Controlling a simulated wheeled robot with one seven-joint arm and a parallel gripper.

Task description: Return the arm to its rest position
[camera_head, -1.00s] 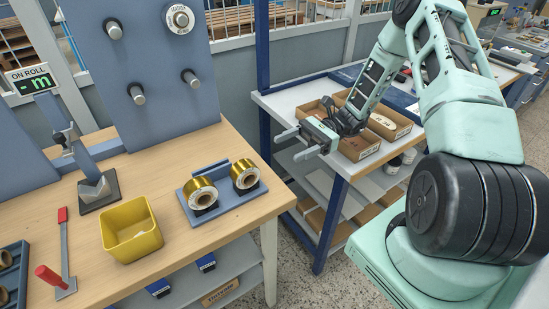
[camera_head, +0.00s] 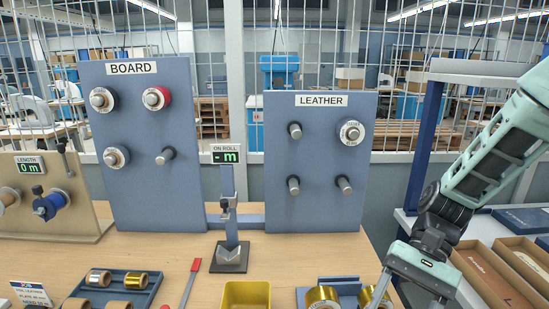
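My arm (camera_head: 490,150) comes in from the right edge and slopes down to the left. My gripper (camera_head: 408,296) is at the bottom right of the head view, its two fingers spread apart with nothing seen between them. It appears just right of two gold foil rolls (camera_head: 323,297) on a blue holder (camera_head: 339,281); the lower part of the scene there is cut off by the frame. I cannot tell how high above the bench it is.
A leather pegboard (camera_head: 320,225) and a board pegboard (camera_head: 135,195) stand at the back of the wooden bench (camera_head: 285,255). A yellow bin (camera_head: 246,295) is at the front. Right of my gripper is a shelf with brown boxes (camera_head: 490,270). An on-roll display (camera_head: 226,156) reads "- m".

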